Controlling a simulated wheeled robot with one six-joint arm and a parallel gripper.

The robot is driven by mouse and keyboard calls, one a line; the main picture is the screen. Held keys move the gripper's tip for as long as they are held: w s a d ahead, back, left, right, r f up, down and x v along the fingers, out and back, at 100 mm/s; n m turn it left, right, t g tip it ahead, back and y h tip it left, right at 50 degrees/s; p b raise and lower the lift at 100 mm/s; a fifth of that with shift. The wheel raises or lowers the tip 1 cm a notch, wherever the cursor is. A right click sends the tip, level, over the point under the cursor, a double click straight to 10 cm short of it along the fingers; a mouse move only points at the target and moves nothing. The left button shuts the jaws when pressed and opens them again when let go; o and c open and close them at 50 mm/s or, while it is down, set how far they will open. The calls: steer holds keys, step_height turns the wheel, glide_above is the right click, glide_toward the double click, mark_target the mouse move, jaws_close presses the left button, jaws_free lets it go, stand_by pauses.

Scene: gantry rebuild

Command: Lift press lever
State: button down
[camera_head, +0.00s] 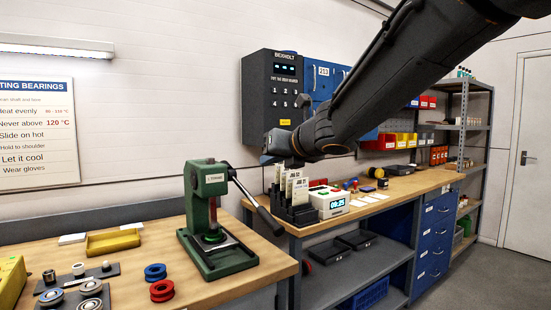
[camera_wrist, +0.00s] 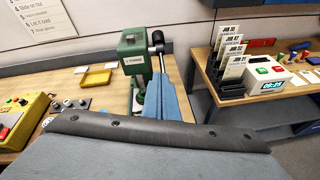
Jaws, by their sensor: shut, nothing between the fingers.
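The green arbor press (camera_head: 210,205) stands on the wooden bench at left. Its lever (camera_head: 258,207) slants down to the right from the pivot and ends in a dark grip past the bench edge. My gripper (camera_head: 267,157) is shut and empty, above and apart from the lever in the head view. In the wrist view the press (camera_wrist: 133,62) is beyond my shut blue-grey fingers (camera_wrist: 161,80), which cover part of it. A dark round part of the press (camera_wrist: 156,38) shows just above the fingertips; most of the lever is hidden there.
Job-card holders (camera_head: 292,205) and a white timer box (camera_head: 328,203) stand on the second bench, right of the press. A yellow tray (camera_head: 112,242) and red and blue rings (camera_head: 161,290) lie near the press. A grey control box (camera_head: 272,95) hangs behind my gripper.

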steer(key=shift+w+a+r+p, duration=0.1)
steer(key=shift+w+r+p, duration=0.5)
steer(key=shift+r+p, duration=0.2)
steer(key=shift+w+r+p, duration=0.6)
steer(key=shift+r+p, duration=0.05)
steer(key=shift+r, duration=0.15)
stand_by(0.7)
